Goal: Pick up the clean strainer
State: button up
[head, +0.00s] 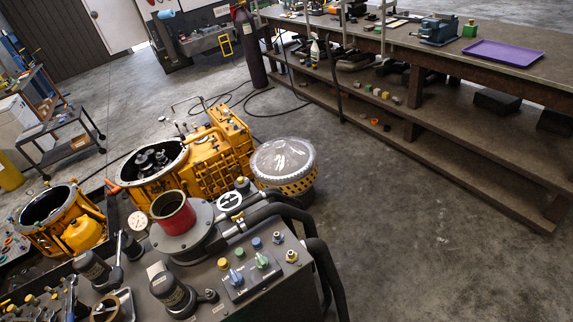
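I cannot pick out a clean strainer with certainty in the head view. A round drum (284,162) with a yellow perforated rim and a shiny, clear-looking cover stands on the floor near the middle; I cannot tell what it is. Small parts on the workbench (400,42) and its lower shelf (440,130) are too small to identify. My gripper is not in view, so its state and anything in it are hidden.
Yellow transmission housings (215,150) stand left of centre. A grey unit with knobs and hoses (245,275) fills the lower foreground. A purple tray (503,54) and a blue vise (438,30) sit on the bench. Bare concrete floor (430,230) lies open at lower right.

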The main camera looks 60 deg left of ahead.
aim_at(228, 202)
jog(key=z, duration=0.85)
jog(key=i, duration=1.65)
jog(key=u, duration=3.55)
jog(key=i, duration=1.05)
